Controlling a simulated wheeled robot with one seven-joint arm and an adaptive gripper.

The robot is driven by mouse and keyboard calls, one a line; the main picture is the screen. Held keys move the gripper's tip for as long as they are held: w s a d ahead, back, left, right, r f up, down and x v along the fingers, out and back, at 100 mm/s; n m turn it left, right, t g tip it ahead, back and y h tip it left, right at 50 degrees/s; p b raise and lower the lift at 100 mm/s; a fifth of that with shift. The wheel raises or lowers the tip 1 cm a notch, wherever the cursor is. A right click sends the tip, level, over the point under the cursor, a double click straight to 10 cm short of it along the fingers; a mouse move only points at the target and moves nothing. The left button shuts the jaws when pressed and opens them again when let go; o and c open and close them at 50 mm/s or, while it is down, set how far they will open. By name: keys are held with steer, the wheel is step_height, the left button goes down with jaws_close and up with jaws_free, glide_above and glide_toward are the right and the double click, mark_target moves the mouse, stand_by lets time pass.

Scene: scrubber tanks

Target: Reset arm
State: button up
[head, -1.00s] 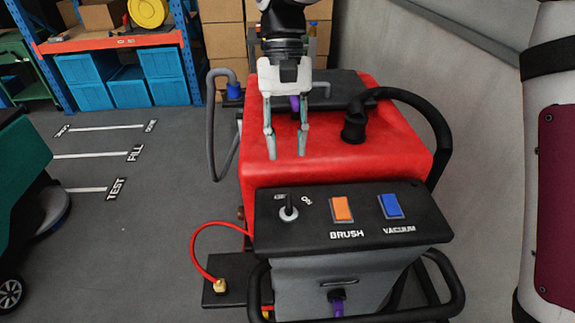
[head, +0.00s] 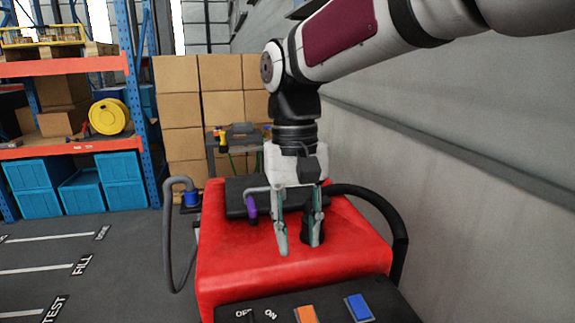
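My gripper (head: 299,248) points down over the red top of the scrubber machine (head: 235,265). Its two fingers are spread apart with nothing between them that I can see held. A black hose fitting (head: 318,230) on the machine shows right beside and behind the right finger. I cannot tell whether the fingertips touch the red surface. A black lid (head: 236,198) and a purple handle (head: 250,206) are behind and left of the gripper.
The control panel with orange (head: 306,314) and blue (head: 360,307) switches is at the bottom edge. A grey hose (head: 167,235) stands at the left. Stacked cartons (head: 180,107) and a shelf with blue bins (head: 82,192) are behind. A grey wall (head: 470,190) is close on the right.

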steer(key=s+d+m+t, duration=0.1)
steer(key=s+d+t, duration=0.2)
steer(key=s+d, duration=0.3)
steer(key=s+d+m+t, duration=0.1)
steer(key=s+d+t, duration=0.3)
steer(key=s+d, duration=0.3)
steer(key=d, duration=0.5)
steer(key=shift+s+f, duration=0.25)
steer(key=shift+f, duration=0.05)
